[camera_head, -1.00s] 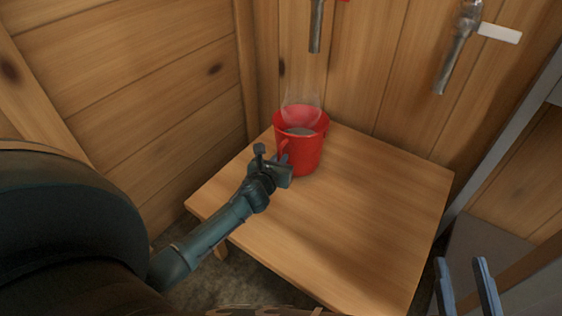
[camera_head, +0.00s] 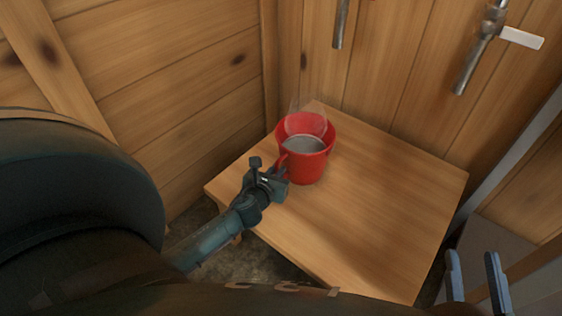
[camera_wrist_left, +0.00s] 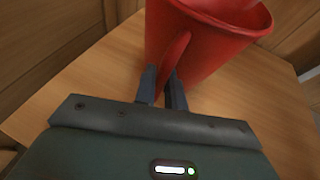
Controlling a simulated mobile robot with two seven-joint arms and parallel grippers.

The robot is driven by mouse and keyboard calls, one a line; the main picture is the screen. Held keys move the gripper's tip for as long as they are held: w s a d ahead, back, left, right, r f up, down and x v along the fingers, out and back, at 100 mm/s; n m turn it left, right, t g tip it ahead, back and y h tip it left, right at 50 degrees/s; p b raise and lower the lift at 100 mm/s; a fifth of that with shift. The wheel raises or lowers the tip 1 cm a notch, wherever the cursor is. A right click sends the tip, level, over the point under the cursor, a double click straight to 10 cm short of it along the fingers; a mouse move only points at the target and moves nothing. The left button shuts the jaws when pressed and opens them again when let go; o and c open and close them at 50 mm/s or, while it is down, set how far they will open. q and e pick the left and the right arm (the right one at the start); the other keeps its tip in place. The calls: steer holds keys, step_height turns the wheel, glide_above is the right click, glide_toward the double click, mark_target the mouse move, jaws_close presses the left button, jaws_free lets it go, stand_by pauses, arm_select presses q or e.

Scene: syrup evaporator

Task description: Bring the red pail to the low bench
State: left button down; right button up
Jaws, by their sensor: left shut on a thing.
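The red pail (camera_head: 309,166) is upright over the wooden bench (camera_head: 390,200), near its far left part. It holds a greyish liquid, and steam rises from it. I cannot tell whether its base touches the top. My left gripper (camera_head: 279,176) is at the pail's near left side. In the left wrist view its two fingers (camera_wrist_left: 162,88) are closed on the red handle (camera_wrist_left: 174,54) on the pail's side. My right gripper (camera_head: 474,262) is at the lower right, fingers apart and empty, away from the pail.
Plank walls (camera_head: 170,80) meet in a corner behind the bench. Metal pipes (camera_head: 480,50) hang on the back wall, one with a white lever (camera_head: 522,38). A grey metal frame (camera_head: 515,150) stands at the right. The bench top right of the pail is clear.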

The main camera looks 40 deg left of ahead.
arm_select(q)
steer(key=s+d, duration=0.1)
steer(key=s, duration=1.1)
steer(key=shift+s+d+f+b, duration=0.15)
steer(key=shift+d+f+b, duration=0.05)
steer(key=shift+d+b, duration=0.2)
stand_by(0.7)
steer(key=shift+s+d, duration=0.1)
stand_by(0.4)
steer(key=shift+s+d, duration=0.55)
steer(key=shift+d, duration=0.05)
